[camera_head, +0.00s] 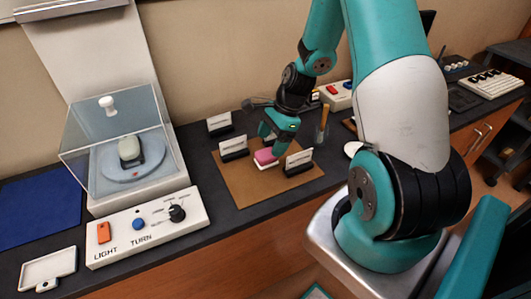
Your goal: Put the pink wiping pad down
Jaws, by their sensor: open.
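The pink wiping pad (265,157) is a small pink block with a pale lower layer. It sits on a brown mat (240,186) on the dark counter. My gripper (268,144) is directly above the pad, pointing down, with its jaws open. The fingertips are close to the pad's top and sides. I cannot tell whether they touch it.
Small label holders stand around the mat, one at the right (299,162) and one at the left (234,148). A clear display case (120,150) sits left, behind a white control panel (148,228). A blue mat (40,210) and white tray (48,269) lie further left.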

